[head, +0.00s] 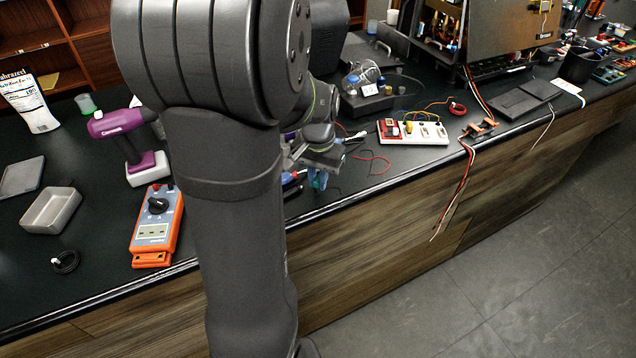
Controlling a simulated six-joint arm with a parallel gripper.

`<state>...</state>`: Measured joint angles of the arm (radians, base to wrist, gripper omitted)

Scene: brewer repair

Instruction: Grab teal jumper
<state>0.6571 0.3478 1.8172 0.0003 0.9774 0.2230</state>
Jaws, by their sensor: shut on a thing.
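My gripper (317,169) is above the dark bench near its front edge, just right of my arm and partly hidden by it. It points down and is shut on a small teal piece (319,181), which looks like the teal jumper. The piece shows just below the fingertips. Its full shape is too small to make out, and I cannot tell whether it touches the bench.
Right of my gripper are loose red wires (374,162) and a white board (414,132) with red and yellow parts. An orange meter (157,226), a purple drill (124,135) and a grey tray (50,210) are at left. An opened brewer (500,40) stands at back right.

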